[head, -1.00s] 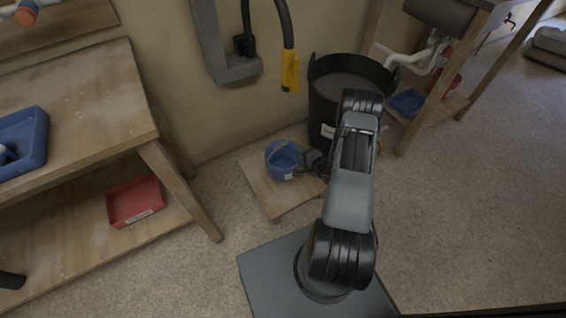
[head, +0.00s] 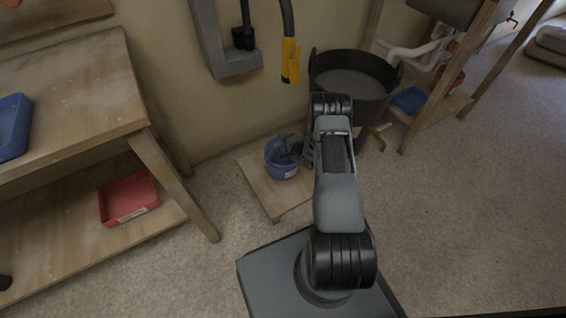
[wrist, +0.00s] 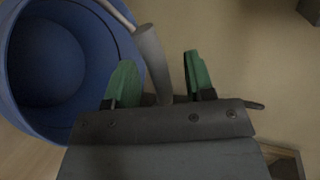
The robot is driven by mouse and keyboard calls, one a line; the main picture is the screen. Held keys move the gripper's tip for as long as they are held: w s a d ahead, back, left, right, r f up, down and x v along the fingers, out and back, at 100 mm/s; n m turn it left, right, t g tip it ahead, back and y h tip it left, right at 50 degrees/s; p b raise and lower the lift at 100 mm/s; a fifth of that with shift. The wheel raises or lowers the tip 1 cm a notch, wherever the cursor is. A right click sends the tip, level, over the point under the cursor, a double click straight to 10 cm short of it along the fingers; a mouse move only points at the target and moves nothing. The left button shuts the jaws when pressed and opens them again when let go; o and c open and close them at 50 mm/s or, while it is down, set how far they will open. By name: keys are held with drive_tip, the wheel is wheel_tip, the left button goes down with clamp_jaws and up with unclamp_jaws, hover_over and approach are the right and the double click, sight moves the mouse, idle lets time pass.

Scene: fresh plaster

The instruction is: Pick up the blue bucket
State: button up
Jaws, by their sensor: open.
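The blue bucket (head: 282,171) stands upright on a low wooden board beside the wall. In the wrist view its round opening (wrist: 48,65) fills the left side, and it looks empty. Its thin handle with a grey grip (wrist: 151,58) rises at the rim. My gripper (wrist: 160,72) is open, with one green finger on each side of the grey grip. I cannot tell whether either finger touches it. The left finger overlaps the bucket's rim in view. In the head view my gripper (head: 290,146) is over the bucket's back right rim, partly hidden by my arm.
A large black tub (head: 352,85) of grey material stands behind my arm, right of the bucket. The wooden board (head: 262,190) has bare room at its front left. A workbench (head: 75,90) with a red tray (head: 129,199) below is at left. Open floor lies right.

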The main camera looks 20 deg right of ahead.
drive_tip(key=shift+w+f, duration=0.1)
drive_tip(key=shift+w, duration=0.15)
clamp_jaws()
idle(0.3)
